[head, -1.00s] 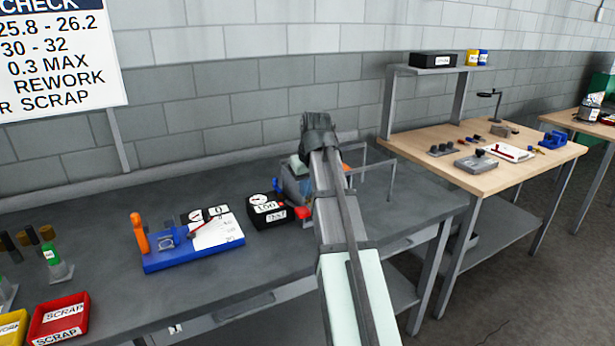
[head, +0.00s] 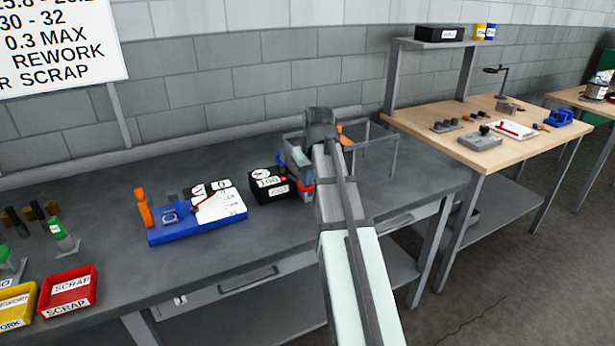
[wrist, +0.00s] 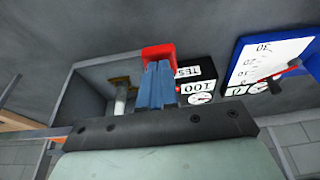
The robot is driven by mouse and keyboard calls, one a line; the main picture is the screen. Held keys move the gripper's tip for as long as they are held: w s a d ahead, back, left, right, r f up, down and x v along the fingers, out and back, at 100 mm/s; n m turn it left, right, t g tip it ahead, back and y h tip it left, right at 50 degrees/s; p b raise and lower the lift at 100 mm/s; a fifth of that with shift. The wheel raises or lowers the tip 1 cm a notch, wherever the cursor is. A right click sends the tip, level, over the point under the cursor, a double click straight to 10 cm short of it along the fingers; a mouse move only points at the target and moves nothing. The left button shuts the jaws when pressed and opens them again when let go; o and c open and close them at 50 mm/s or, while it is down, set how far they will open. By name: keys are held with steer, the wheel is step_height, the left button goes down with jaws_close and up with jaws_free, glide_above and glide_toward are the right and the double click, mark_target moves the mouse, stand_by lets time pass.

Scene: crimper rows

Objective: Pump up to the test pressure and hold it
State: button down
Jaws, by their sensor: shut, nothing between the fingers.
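The black test gauge box (head: 268,186), marked 100 and TEST, stands on the grey bench left of my arm. Its dial and labels also show in the wrist view (wrist: 196,82). My gripper (wrist: 158,66) points down just right of the box, its two blue fingers shut together and empty. A red part (wrist: 159,51) shows at the fingertips and in the head view (head: 306,188); I cannot tell whether they touch it. A grey open tub (wrist: 77,90) with a brass and white fitting (wrist: 121,97) lies beside the fingers. My arm hides much of this in the head view.
A blue gauge board (head: 170,236) with an orange handle (head: 144,208) stands left of the box. A red scrap bin (head: 68,291) is at front left. A thin grey frame (head: 393,150) stands right of my arm. The bench front is clear.

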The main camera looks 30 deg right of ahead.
steer(key=shift+s+a+f+t, duration=0.1)
steer(key=shift+s+f+t, duration=0.25)
steer(key=shift+f, duration=0.25)
steer(key=shift+s+f+t, duration=0.35)
steer(key=shift+f, duration=0.2)
steer(key=shift+s+f, duration=0.15)
steer(key=shift+f, duration=1.25)
steer(key=shift+s+f, duration=0.15)
steer(key=shift+f, duration=1.2)
steer(key=shift+s+f, duration=0.1)
steer(key=shift+s+r, duration=0.25)
steer(key=shift+r, duration=0.3)
steer(key=s+r, duration=0.8)
steer(key=r, duration=0.2)
